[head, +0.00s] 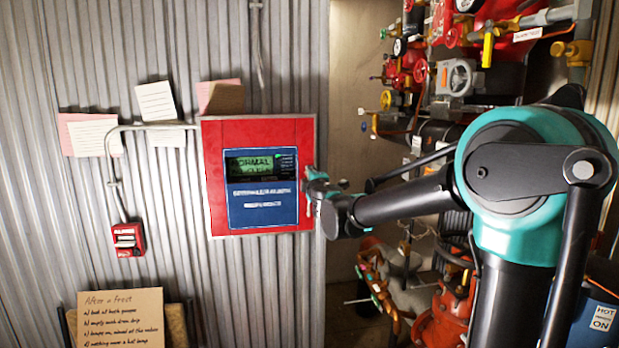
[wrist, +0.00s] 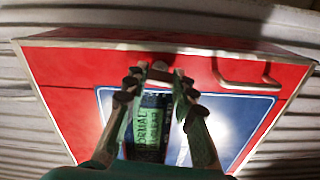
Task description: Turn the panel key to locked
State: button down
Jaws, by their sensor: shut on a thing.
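The red alarm panel (head: 259,134) hangs on the corrugated wall in the head view, with a lit green display reading NORMAL above a blue plate. My gripper (head: 312,184) is at the panel's right edge. In the wrist view the red panel (wrist: 65,63) fills the picture and my gripper (wrist: 158,77) is shut on a small part at the panel's edge, apparently the panel key (wrist: 159,69). The fingers cover most of the key, so its turn position cannot be told. In the head view the key is hidden behind the gripper.
A metal handle (wrist: 245,84) stands out from the panel beside the gripper in the wrist view. A small red call box (head: 128,240) and pinned papers (head: 155,100) are on the wall to the left. Pipes and valves (head: 458,78) crowd the right.

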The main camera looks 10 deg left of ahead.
jog(key=shift+n, duration=0.8)
jog(key=c, duration=1.2)
grip_release()
jog(key=shift+s, duration=0.15)
jog(key=v, duration=1.1)
jog(key=shift+s+d, duration=0.1)
jog(key=shift+s, duration=0.25)
